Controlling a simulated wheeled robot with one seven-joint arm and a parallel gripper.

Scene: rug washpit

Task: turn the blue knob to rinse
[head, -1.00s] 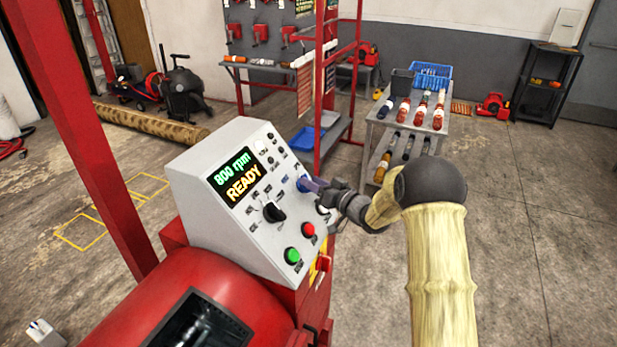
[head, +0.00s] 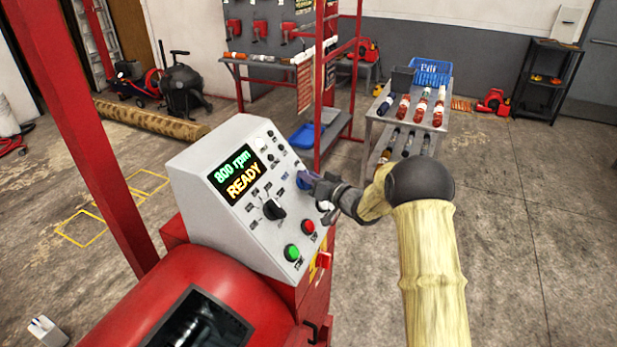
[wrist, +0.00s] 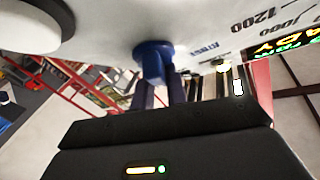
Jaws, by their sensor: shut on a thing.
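The blue knob (head: 304,180) sits on the right side of the sloped grey control panel (head: 200,165). My gripper (head: 312,183) reaches it from the right and is shut on it. In the wrist view the blue knob (wrist: 153,62) stands between my two fingertips (wrist: 158,88). A label beside the knob is only partly readable, and I cannot tell which mark the knob points to. The panel's display (head: 236,172) reads "800 rpm READY".
A black knob (head: 273,209), a green button (head: 291,252) and a red button (head: 308,227) are close by on the panel. A red post (head: 85,130) stands at left. A grey cart (head: 420,120) with bottles stands behind.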

